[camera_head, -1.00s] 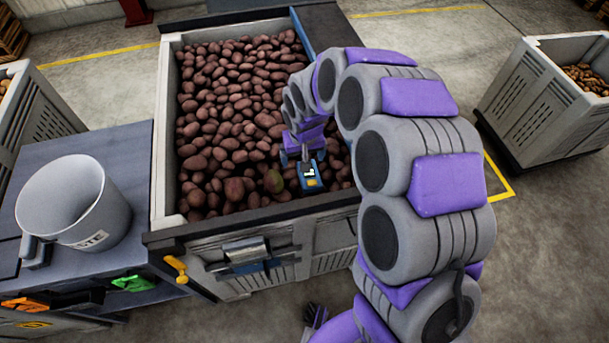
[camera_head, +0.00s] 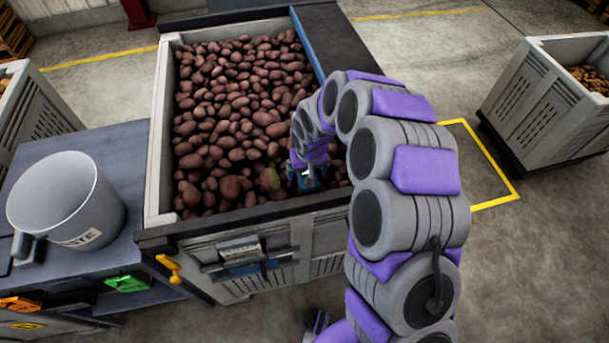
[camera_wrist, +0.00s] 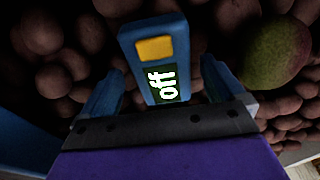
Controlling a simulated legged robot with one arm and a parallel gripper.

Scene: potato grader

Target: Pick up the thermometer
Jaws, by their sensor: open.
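The thermometer is a blue block with a yellow-orange button and a dark display reading "off" in the wrist view (camera_wrist: 155,55). It lies among the potatoes in the large crate, and its blue body shows small in the head view (camera_head: 309,185). My gripper (camera_wrist: 155,92) is open, with one blue finger on each side of the thermometer's lower end. Gaps show between the fingers and the thermometer. In the head view my gripper (camera_head: 306,176) is low over the potatoes near the crate's front wall, and partly hides the thermometer.
The grey crate (camera_head: 325,228) holds many reddish potatoes. A greenish potato (camera_wrist: 277,50) lies just right of the thermometer in the wrist view. A large light-grey mug (camera_head: 65,205) stands on the bench at left. Another crate (camera_head: 540,100) stands at right, with open floor between.

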